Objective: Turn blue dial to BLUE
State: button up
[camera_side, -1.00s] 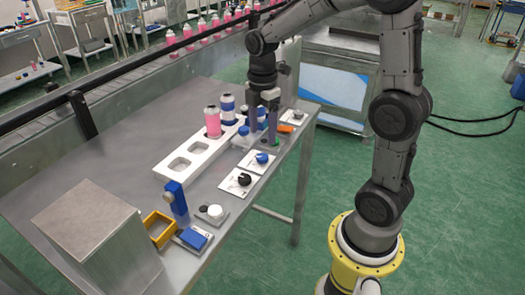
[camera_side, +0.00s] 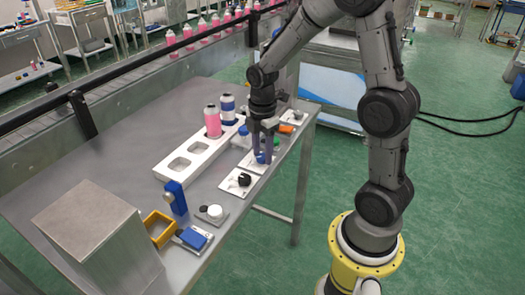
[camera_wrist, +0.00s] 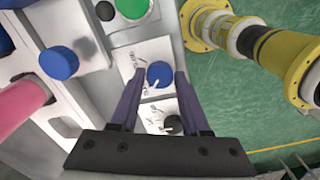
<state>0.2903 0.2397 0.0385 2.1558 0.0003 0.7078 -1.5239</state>
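The blue dial (camera_wrist: 159,74) sits on a white plate (camera_wrist: 128,62) with small lettering too blurred to read. A white pointer mark on the dial points to the lower left in the wrist view. My gripper (camera_wrist: 160,75) is open, with one finger on each side of the dial. A gap seems to show between the fingers and the dial in the wrist view, but I cannot tell whether either touches. In the side view my gripper (camera_side: 263,158) points down over the dial (camera_side: 260,158), which the fingers partly hide.
A black dial (camera_side: 243,179) on its own white plate is beside it, nearer the front. A white rack (camera_side: 185,160) with a pink can (camera_side: 212,123) stands behind. A white knob (camera_side: 215,211) is farther left.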

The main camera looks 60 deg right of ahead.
grip_shut()
jog(key=shift+m, duration=0.4)
jog(key=m, duration=0.3)
jog(key=shift+m, duration=0.3)
jog(key=m, duration=0.4)
jog(key=shift+m, duration=0.3)
jog(key=m, duration=0.4)
jog(key=shift+r, duration=0.1)
jog(key=shift+m, duration=2.5)
